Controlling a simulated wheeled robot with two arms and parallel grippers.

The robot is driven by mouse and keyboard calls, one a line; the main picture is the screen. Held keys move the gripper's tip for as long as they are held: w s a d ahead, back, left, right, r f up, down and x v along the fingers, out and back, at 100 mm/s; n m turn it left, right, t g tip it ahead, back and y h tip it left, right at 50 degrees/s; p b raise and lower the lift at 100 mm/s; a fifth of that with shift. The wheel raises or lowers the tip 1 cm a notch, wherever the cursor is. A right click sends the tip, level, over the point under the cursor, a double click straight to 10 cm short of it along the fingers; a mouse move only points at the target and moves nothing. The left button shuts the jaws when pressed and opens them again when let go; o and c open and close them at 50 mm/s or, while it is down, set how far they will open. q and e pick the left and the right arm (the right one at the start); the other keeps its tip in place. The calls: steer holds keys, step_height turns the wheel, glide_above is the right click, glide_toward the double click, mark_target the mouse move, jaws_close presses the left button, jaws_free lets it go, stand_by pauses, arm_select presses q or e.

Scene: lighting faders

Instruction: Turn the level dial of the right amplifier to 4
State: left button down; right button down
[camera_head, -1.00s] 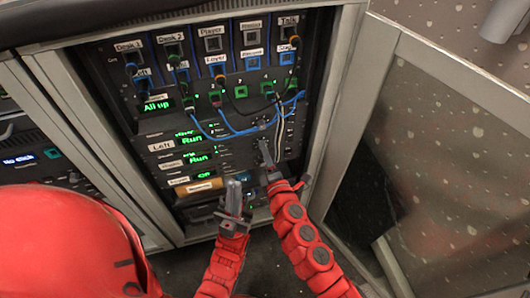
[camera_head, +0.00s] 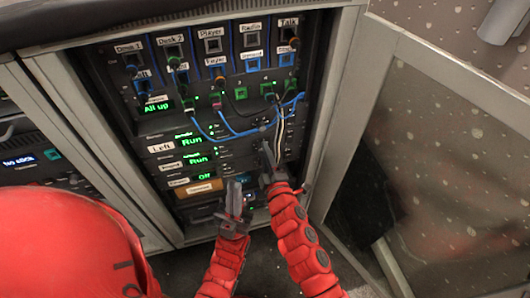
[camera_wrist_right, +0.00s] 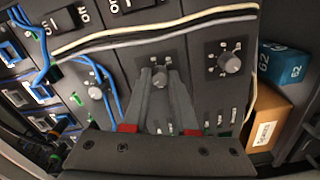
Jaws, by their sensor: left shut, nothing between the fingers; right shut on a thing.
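The rack holds stacked amplifier units with green displays. The top one is labelled "Left" (camera_head: 160,147); the labels below are too blurred to read. My left gripper (camera_head: 233,200) is shut and empty, below and left of the right one.
Blue and white cables (camera_head: 230,128) hang across the patch sockets just above my right gripper. A brown box (camera_head: 201,187) stands below the amplifiers. An open glass door (camera_head: 425,150) is on the right.

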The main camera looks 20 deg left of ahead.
steer(key=c, duration=0.7)
jaws_free()
steer(key=p+v, duration=0.2)
steer(key=v, duration=1.5)
steer(key=shift+s+d, duration=0.2)
